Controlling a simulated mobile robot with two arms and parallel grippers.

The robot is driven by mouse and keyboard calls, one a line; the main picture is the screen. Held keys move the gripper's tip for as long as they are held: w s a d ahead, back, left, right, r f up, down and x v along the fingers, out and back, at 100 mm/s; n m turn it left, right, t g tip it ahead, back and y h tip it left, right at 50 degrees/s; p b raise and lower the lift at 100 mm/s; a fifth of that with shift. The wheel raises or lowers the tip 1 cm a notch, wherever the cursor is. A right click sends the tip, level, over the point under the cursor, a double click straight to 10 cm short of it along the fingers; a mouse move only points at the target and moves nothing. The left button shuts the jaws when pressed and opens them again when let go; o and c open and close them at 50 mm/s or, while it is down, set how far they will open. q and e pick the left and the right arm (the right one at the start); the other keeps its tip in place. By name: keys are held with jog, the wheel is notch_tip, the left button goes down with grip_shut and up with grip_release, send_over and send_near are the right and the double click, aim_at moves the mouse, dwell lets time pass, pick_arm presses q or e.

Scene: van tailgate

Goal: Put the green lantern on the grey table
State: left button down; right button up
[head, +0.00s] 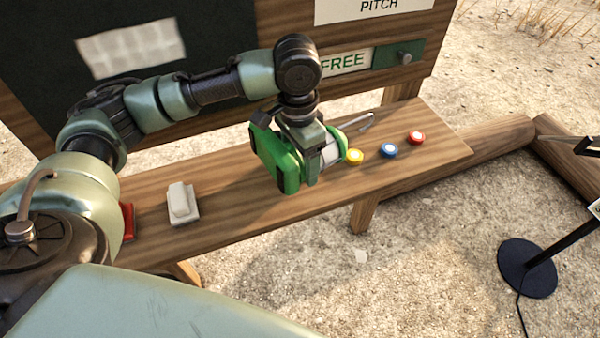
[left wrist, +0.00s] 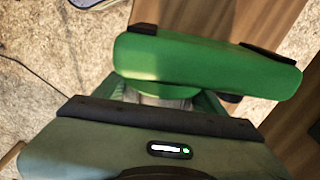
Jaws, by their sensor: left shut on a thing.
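The green lantern (head: 277,158) is in my left gripper (head: 313,165), over the wooden shelf in the middle of the head view. It looks tilted on its side, with a broad green end to the left, a pale glass part to the right and a thin wire handle beyond. The gripper is shut around its middle and hides part of it. In the left wrist view the lantern's green end (left wrist: 205,65) shows just beyond the gripper body. I cannot tell whether the lantern touches the shelf. No grey table shows in either view. My right gripper is out of view.
The wooden shelf (head: 235,205) carries a white block (head: 182,203), a red thing (head: 127,221) and yellow (head: 354,157), blue (head: 389,150) and red (head: 417,137) round pieces. A board (head: 40,75) rises behind. A black stand base (head: 527,268) is on the gravel at right.

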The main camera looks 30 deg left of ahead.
pick_arm(q)
jog(key=shift+f, duration=0.5)
notch_tip(320, 180, down, 3)
jog(key=shift+f, duration=0.45)
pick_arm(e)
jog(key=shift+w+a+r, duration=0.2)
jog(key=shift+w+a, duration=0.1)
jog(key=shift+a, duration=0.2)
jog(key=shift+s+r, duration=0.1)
pick_arm(q)
jog(key=shift+c, duration=0.9)
grip_release()
jog(key=shift+s+f, duration=0.1)
jog(key=shift+f, duration=0.05)
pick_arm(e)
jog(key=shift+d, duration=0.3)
